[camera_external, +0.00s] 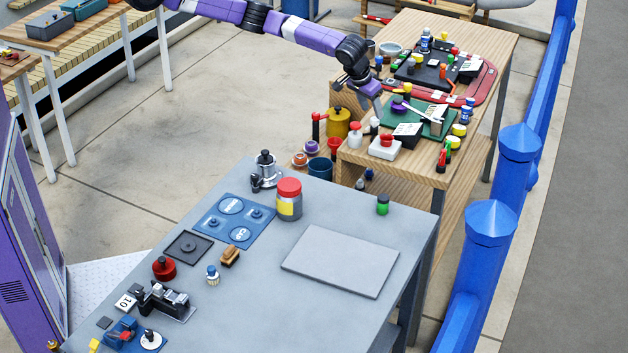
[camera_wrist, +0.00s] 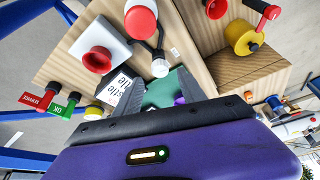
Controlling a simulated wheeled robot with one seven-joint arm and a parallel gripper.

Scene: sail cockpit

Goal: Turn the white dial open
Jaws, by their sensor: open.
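A small white round knob (camera_external: 374,122), which looks like the white dial, stands near the left edge of the wooden table. In the wrist view the white knob (camera_wrist: 160,68) lies just beyond and between my fingertips, with a dark piece beside it. My gripper (camera_external: 378,112) points down just above it. In the wrist view my gripper (camera_wrist: 156,78) has its fingers spread apart with nothing held between them. I cannot tell whether a finger touches the knob. Its turn position is too small to read.
A white box with a red button (camera_external: 385,147) and a red-and-white knob (camera_external: 355,130) stand close by. A green board (camera_external: 432,122) lies to the right. A yellow valve (camera_external: 339,122) is at left. The grey bench (camera_external: 240,330) in front holds several other fixtures.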

